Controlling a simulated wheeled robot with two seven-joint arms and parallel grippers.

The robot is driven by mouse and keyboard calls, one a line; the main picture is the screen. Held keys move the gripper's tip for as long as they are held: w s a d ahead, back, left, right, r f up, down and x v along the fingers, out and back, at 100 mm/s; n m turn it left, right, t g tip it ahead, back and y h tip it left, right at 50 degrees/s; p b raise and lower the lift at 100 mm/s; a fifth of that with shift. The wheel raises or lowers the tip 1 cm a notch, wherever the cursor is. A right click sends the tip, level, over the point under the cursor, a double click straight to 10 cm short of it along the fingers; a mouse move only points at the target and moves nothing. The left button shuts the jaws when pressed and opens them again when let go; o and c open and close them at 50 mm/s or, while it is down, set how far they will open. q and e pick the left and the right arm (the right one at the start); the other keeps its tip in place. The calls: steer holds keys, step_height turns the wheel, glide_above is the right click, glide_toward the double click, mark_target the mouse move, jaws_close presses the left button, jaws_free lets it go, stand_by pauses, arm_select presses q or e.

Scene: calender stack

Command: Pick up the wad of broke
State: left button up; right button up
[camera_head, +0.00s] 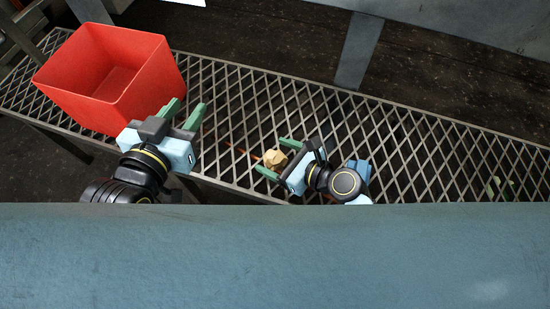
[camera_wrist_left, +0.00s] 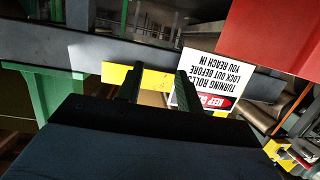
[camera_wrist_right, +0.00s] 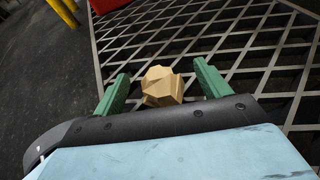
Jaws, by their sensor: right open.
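The wad of broke (camera_head: 274,158) is a small tan, crumpled lump over the metal grating in the head view. In the right wrist view the wad (camera_wrist_right: 162,87) lies between the two green fingers, with gaps visible on both sides. My right gripper (camera_head: 278,158) is open around it, fingers pointing left in the head view; I cannot tell the exact height between them. The right gripper's fingers also show in the right wrist view (camera_wrist_right: 164,85). My left gripper (camera_head: 184,115) is open and empty, beside the red bin. Its fingers show in the left wrist view (camera_wrist_left: 158,85).
A red open bin (camera_head: 72,98) stands on the left end of the grating walkway (camera_head: 400,150). A blue-grey beam (camera_head: 270,255) crosses the foreground. A warning sign (camera_wrist_left: 214,80) shows in the left wrist view. The grating right of my right gripper is mostly clear.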

steer(key=b+x, duration=0.1)
steer(key=x, duration=0.1)
steer(key=shift+w+a+f, duration=0.1)
steer(key=shift+w+a, duration=0.05)
steer(key=shift+a, duration=0.05)
steer(key=c, duration=1)
arm_select(q)
steer(key=r+t, duration=0.1)
steer(key=d+r+t+h, duration=0.1)
steer(key=r, duration=0.1)
steer(key=r+t, duration=0.1)
steer(key=r, duration=0.1)
steer(key=shift+w+d+r+t, duration=0.15)
steer(key=shift+w+r+t, duration=0.15)
steer(key=shift+t, duration=0.1)
steer(key=shift+f, duration=0.1)
